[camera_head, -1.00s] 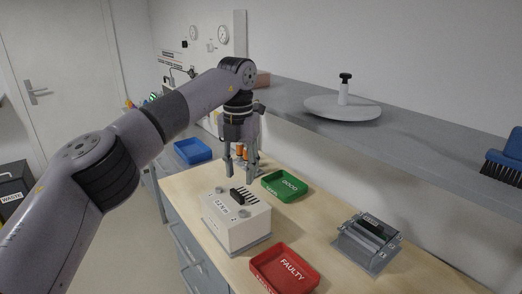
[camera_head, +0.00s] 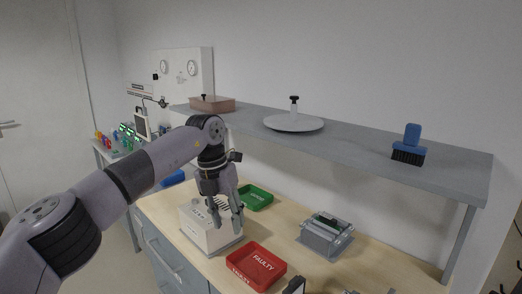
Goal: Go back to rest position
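My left gripper (camera_head: 225,214) hangs fingers down from the arm coming in from the left. Its fingers are apart with nothing seen between them. In the picture it overlaps the right part of the white box-shaped device (camera_head: 203,235) on the wooden bench (camera_head: 275,221); I cannot tell how high above it the fingers are. The gripper hides part of the device's top. Dark and grey parts (camera_head: 294,286) at the bottom edge may belong to my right gripper, but they are cut off and its state does not show.
A green tray (camera_head: 257,197) stands behind the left gripper, a red FAULTY tray (camera_head: 256,267) in front. A grey fixture (camera_head: 326,237) stands to the right. A shelf (camera_head: 350,147) above the bench carries a pinkish box (camera_head: 212,103), a white disc (camera_head: 293,123) and a blue brush (camera_head: 410,146).

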